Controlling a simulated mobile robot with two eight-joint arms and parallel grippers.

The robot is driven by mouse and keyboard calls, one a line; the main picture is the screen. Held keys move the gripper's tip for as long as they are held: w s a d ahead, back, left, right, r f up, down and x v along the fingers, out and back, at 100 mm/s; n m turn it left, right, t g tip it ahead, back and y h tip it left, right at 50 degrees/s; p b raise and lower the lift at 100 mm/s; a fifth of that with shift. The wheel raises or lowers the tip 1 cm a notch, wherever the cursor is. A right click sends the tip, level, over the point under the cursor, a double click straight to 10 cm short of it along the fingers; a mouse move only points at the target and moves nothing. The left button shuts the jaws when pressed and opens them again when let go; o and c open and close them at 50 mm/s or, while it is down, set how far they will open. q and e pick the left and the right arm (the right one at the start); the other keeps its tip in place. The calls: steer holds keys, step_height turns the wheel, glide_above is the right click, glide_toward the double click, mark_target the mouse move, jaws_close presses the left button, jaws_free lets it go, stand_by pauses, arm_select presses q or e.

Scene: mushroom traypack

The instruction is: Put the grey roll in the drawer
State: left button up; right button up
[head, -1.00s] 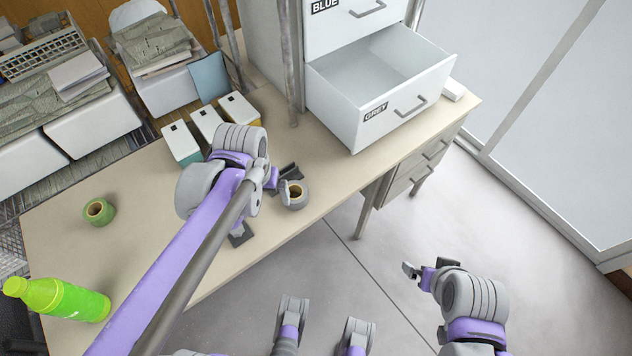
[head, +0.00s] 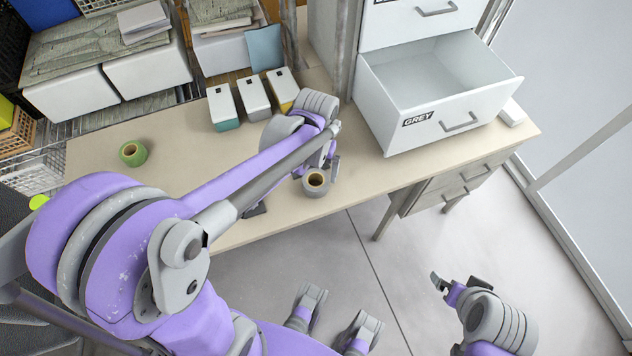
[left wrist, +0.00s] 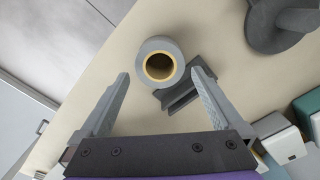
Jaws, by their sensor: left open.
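The grey roll (head: 317,191), with a tan core, stands on the table near its front edge. In the left wrist view the roll (left wrist: 160,45) is between and slightly beyond the fingertips of my left gripper (left wrist: 160,76), which is open with gaps on both sides. In the head view my left gripper (head: 326,168) is right at the roll, partly hidden by its own wrist. The drawer labelled GREY (head: 445,118) is pulled open at the right and looks empty. My right gripper (head: 457,284) hangs over the floor, open and empty.
A dark stand (left wrist: 182,92) lies by the roll. A green roll (head: 133,153) is on the table's left. Several small boxes (head: 254,98) stand behind my left arm. A cabinet post (head: 345,65) rises left of the open drawer. The table's front edge is close.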

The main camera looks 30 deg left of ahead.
arm_select(q)
steer(key=f, duration=0.4)
steer(key=shift+s+f+b, duration=0.2)
steer(key=shift+f+b, duration=0.2)
steer(key=shift+r, duration=0.1)
steer(key=c, duration=1.1)
